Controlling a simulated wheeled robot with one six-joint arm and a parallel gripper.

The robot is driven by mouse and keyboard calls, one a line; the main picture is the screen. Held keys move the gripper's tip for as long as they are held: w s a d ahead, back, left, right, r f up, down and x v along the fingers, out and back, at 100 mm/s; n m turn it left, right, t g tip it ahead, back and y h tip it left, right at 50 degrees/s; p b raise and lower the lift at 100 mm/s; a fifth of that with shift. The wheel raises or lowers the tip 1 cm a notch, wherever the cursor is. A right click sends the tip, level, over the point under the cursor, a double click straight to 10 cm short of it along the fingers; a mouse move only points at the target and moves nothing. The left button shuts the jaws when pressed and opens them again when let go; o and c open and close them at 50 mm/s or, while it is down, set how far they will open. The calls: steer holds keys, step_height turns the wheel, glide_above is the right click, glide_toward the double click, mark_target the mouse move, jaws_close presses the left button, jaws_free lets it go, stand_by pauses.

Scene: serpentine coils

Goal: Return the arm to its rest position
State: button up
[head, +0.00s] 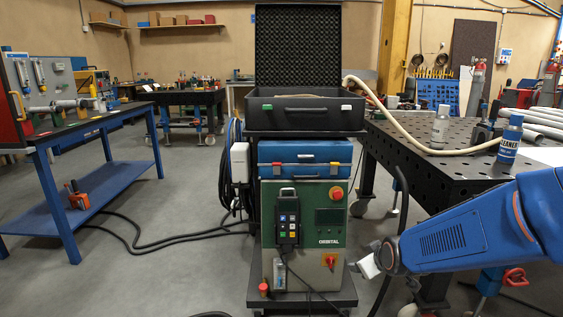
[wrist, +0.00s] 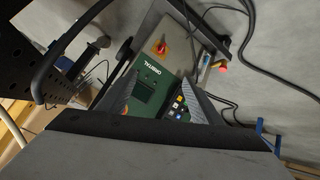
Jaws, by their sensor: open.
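My blue arm (head: 450,240) reaches in from the right of the head view, in front of the perforated table. Its wrist end points left, near the lower right of the green machine (head: 312,205). My gripper's fingers are not clear in the head view. In the wrist view my gripper (wrist: 159,77) shows two ridged grey fingers, apart, with nothing held between them. The green machine's panel with its red switch and keypad lies beyond the fingers, tilted in the picture. I cannot tell the exact gap to it.
The perforated table (head: 430,165) holds a cleaner bottle (head: 510,140), a grey bottle (head: 440,124) and a pale hose (head: 405,135). A blue case (head: 305,160) and an open black case (head: 305,112) sit above the machine. A blue bench (head: 75,185) stands left; cables cross open floor.

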steer(key=s+d+r+m+g, duration=0.1)
steer(key=s+r+m, duration=0.1)
steer(key=s, duration=0.7)
steer(key=s+d+r+m+g, duration=0.1)
steer(key=s+r+m+g, duration=0.1)
steer(key=s, duration=0.8)
steer(key=s+d+r+m+g, duration=0.1)
steer(key=s+r, duration=0.3)
steer(key=s, duration=0.6)
steer(key=shift+d+r+m+g+h, duration=0.3)
steer(key=shift+m, duration=0.2)
